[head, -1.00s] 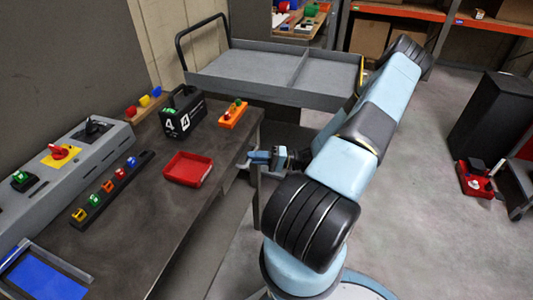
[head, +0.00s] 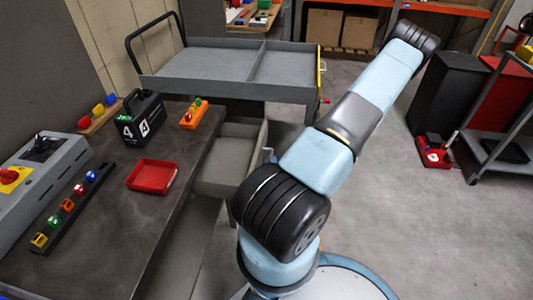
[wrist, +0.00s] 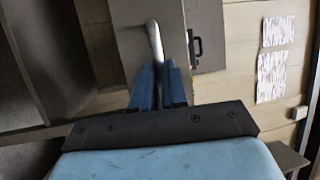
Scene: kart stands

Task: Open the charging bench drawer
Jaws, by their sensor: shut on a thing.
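The charging bench (head: 110,220) has a dark top and runs along the left of the head view. Its grey drawer (head: 226,160) stands pulled out from the bench's right side, with its inside visible and seeming empty. In the wrist view, the drawer front (wrist: 128,42) carries a pale metal bar handle (wrist: 154,38). My gripper (wrist: 159,72) is shut on this handle with its blue fingers.
A red tray (head: 152,176), a black case marked 4 (head: 140,120) and an orange block holder (head: 194,114) stand on the bench. A grey cart (head: 215,72) is just behind the drawer. Open floor (head: 400,220) lies to the right.

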